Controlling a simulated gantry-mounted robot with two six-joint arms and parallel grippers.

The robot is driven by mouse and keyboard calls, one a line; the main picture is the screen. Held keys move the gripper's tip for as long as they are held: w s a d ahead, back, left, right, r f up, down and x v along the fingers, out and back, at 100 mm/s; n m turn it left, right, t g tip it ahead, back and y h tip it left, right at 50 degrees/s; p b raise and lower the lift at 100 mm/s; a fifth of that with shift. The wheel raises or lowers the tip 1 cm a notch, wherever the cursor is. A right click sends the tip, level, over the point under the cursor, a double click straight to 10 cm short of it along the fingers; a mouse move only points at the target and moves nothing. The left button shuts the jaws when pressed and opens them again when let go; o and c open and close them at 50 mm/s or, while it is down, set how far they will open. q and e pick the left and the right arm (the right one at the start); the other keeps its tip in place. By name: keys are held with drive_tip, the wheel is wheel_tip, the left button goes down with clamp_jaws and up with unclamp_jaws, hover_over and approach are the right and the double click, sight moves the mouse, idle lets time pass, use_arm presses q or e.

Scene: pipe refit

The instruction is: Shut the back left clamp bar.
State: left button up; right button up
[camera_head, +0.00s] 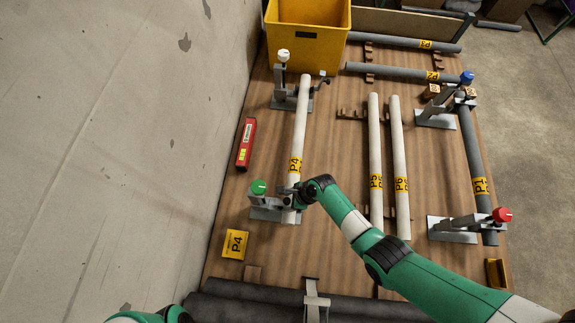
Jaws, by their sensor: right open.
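The back left clamp (279,98) stands near the yellow bin, with a white knob (283,55) on top. Its bar looks raised at the left of the pipe, not across it, though it is small here. My right gripper (289,190) is at the front left clamp, beside the green knob and over the pipe's near end. It is open; its fingertips are partly hard to make out. My left gripper is out of view.
A yellow bin (307,40) stands just behind the back left clamp. A red box (246,143) lies left of P4, near the wall. Pipes P5 (375,140) and P6 (398,140) lie to the right. Blue-knobbed (466,78) and red-knobbed (502,215) clamps stand farther right.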

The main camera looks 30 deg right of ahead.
drive_tip(key=p+v, duration=0.7)
drive_tip(key=v, duration=0.4)
drive_tip(key=shift+d+r, duration=0.15)
drive_tip(key=shift+r, duration=0.1)
drive_tip(key=shift+s, duration=0.15)
